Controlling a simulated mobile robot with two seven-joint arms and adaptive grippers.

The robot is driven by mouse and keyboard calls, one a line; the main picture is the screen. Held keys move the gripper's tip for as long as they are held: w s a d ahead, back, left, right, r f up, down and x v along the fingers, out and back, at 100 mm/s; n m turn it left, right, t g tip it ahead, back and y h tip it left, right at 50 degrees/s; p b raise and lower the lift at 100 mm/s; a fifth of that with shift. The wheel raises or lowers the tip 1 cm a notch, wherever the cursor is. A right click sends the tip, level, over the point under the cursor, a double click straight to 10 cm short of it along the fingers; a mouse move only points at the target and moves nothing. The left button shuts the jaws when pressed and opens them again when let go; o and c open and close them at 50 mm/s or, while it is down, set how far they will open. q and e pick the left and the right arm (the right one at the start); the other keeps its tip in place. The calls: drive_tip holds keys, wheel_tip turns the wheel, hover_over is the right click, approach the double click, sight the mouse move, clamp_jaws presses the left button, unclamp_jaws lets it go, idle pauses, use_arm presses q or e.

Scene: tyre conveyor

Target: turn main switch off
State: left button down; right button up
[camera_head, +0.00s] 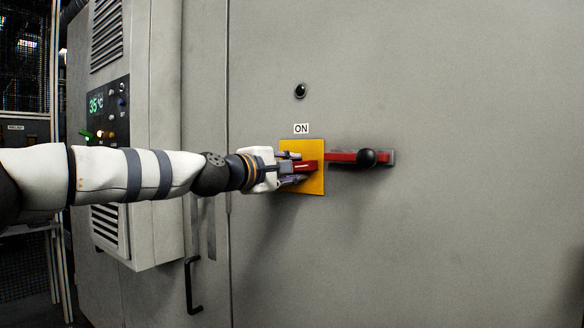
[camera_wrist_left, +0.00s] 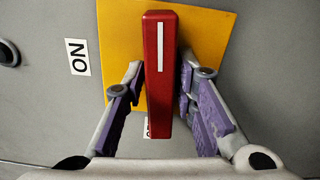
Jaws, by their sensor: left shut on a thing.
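The main switch is a red handle (camera_head: 306,167) with a white line, on a yellow square plate (camera_head: 318,184) on the grey cabinet door. An "ON" label (camera_head: 301,128) sits above the plate. The handle lies roughly horizontal in the head view. My left gripper (camera_head: 300,167) comes in from the left and is shut on the handle. In the left wrist view the red handle (camera_wrist_left: 160,75) stands between the two purple-padded fingers of the gripper (camera_wrist_left: 158,85). The "ON" label (camera_wrist_left: 77,57) is at the left there. A second label (camera_wrist_left: 148,127) is mostly hidden behind the handle. My right gripper is not in view.
A red lever with a black knob (camera_head: 366,157) is on the door right of the plate. A black round fitting (camera_head: 300,91) is above. A control panel (camera_head: 108,110) reading 35 °C and a black pull handle (camera_head: 190,286) are at left. The door's right side is clear.

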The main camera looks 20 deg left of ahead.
use_arm(q)
drive_tip(key=shift+m, duration=0.6)
drive_tip(key=c, duration=1.5)
unclamp_jaws()
drive_tip(key=v, duration=1.2)
